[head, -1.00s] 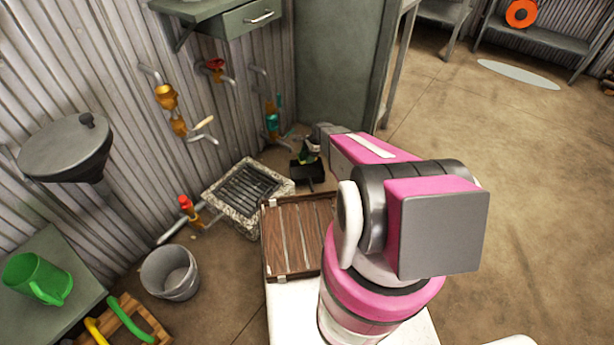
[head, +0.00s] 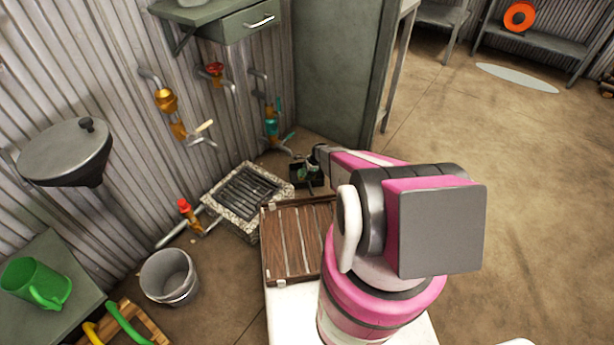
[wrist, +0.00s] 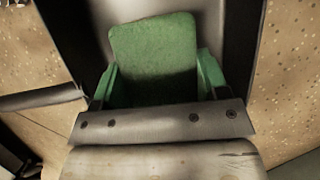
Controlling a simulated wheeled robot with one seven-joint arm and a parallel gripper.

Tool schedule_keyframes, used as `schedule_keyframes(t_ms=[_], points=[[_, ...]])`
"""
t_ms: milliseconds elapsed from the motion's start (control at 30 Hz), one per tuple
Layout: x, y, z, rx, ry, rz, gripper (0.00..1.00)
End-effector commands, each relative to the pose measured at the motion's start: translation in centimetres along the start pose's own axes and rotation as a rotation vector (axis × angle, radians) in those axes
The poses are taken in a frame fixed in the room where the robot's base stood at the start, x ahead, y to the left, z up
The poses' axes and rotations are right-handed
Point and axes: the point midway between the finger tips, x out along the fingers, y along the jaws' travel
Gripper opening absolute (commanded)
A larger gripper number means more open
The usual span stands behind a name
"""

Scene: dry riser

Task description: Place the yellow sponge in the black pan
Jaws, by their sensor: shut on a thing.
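The black pan (head: 311,184) is a small dark tray on the floor, beyond the wooden slatted case. My gripper (head: 307,170) reaches down into or just over it from the right, with small green parts showing there. In the wrist view, a green slab (wrist: 153,50) stands between the two green fingers of my gripper (wrist: 157,76), which are shut on it. Its place in the grasp fits the sponge, but I see no yellow on it. Dark pan surface (wrist: 240,38) surrounds it. Whether the slab touches the pan bottom is hidden.
A stone-rimmed grate (head: 245,190) lies left of the pan, with the wooden slatted case (head: 288,240) in front. Pipes and valves (head: 271,126) line the wall behind. A grey bucket (head: 168,275) stands at the left.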

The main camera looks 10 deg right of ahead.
Motion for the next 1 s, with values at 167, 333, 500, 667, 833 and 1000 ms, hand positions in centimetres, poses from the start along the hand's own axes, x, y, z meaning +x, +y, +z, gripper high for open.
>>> schedule_keyframes(t_ms=[167,333,500,667,833,1000], points=[[1.9,0.0,-0.8,0.0,0.0,0.001,0.46],[1.8,0.0,-0.7,-0.001,0.0,0.001,0.46],[2.1,0.0,-0.9,0.0,0.0,0.001,0.46],[2.3,0.0,-0.9,-0.001,0.0,0.001,0.87],[2.4,0.1,-1.0,-0.001,0.001,0.003,0.93],[2.3,0.1,-1.0,-0.002,0.001,0.004,0.93]])
